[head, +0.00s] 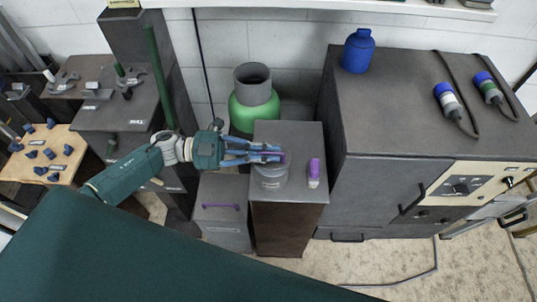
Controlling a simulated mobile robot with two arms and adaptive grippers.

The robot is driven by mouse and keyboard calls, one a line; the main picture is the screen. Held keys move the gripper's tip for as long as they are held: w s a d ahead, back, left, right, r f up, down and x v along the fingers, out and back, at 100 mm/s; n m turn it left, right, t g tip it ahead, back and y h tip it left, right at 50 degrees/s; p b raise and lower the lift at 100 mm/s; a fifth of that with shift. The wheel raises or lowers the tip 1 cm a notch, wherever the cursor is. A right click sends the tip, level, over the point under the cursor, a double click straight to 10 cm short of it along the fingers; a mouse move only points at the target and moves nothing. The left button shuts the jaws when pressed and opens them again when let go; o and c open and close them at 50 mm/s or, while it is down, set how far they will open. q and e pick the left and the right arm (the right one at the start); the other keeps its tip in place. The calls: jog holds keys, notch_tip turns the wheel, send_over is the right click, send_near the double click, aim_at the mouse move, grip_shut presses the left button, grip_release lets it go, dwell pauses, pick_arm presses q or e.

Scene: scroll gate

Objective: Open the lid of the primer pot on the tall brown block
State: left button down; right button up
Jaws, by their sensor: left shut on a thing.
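The primer pot (271,179) is a small grey round pot standing on the tall brown block (290,220), whose top is grey. My left gripper (278,155) reaches in from the left and lies over the pot's top. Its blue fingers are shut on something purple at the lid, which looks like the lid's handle. The fingers hide most of the lid, so I cannot tell whether it sits down on the pot or is raised. My right gripper is not in view.
A purple and white bottle (314,173) stands right of the pot on the block. A green cylinder (253,105) stands behind it. A lower grey box (222,212) with a purple handle is on the left. A large grey cabinet (400,130) rises close on the right.

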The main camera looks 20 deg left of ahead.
pick_arm(q)
jog(key=w+r+n, duration=0.1)
jog(key=w+r+n+p, duration=0.1)
jog(key=n, duration=0.1)
jog(key=shift+a+r+n, duration=0.2)
jog(key=shift+n, duration=0.1)
jog(key=shift+w+a+r+n, duration=0.15)
jog(key=shift+w+r+n, duration=0.2)
jog(key=shift+w+n, duration=0.45)
jog(key=n, duration=0.1)
jog(key=w+n, duration=0.1)
jog(key=shift+w+a+r+n, duration=0.3)
jog(key=shift+w+n, duration=0.1)
jog(key=w+a+f+n+b, duration=0.1)
jog(key=w+n+b, duration=0.2)
jog(key=w+n, duration=0.3)
jog(key=shift+a+n+b, duration=0.35)
jog(key=shift+a+n, duration=0.05)
jog(key=shift+n, duration=0.2)
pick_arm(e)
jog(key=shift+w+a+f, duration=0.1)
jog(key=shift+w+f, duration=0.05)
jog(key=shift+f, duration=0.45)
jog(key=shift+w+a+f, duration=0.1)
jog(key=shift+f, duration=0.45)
pick_arm(q)
jog(key=shift+w, duration=0.25)
